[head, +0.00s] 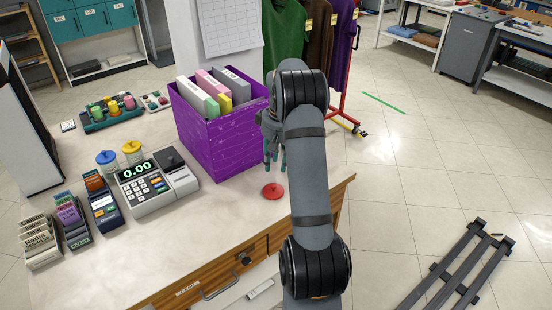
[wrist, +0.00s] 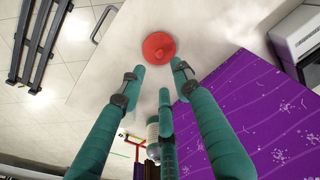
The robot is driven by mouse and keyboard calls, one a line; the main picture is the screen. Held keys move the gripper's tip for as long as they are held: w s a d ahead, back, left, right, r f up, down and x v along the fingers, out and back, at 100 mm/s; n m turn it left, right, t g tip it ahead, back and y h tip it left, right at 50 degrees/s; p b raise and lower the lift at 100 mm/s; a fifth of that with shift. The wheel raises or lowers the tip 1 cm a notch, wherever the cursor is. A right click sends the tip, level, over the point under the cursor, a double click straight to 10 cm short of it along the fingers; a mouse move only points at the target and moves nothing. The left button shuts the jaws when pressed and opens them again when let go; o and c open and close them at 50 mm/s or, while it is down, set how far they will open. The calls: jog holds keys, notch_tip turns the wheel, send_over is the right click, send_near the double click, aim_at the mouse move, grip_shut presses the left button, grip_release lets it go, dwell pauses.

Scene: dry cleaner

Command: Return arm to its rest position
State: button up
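My gripper (head: 275,152) hangs above the counter beside the purple box, partly hidden behind my own arm in the head view. In the wrist view its teal fingers (wrist: 157,75) are spread apart with nothing between them, so it is open and empty. A red round lid with a knob (head: 272,191) lies on the counter, apart from the gripper. The red lid also shows in the wrist view (wrist: 158,47), just beyond the fingertips.
A purple box (head: 219,143) with folders stands close to my gripper. A cash register (head: 151,186), card holders (head: 71,219) and jars (head: 132,152) stand to its left. A garment rack (head: 345,95) is behind. The counter's front right is mostly clear.

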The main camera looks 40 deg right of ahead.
aim_at(274, 186)
jog(key=shift+r, duration=0.8)
jog(key=shift+f, duration=0.15)
jog(key=f, duration=0.8)
jog(key=w+f, duration=0.1)
jog(key=f, duration=0.3)
jog(key=shift+w, duration=0.1)
notch_tip(274, 186, up, 3)
jog(key=shift+w+d+f, duration=0.1)
jog(key=shift+f, duration=0.05)
jog(key=shift+r, duration=0.35)
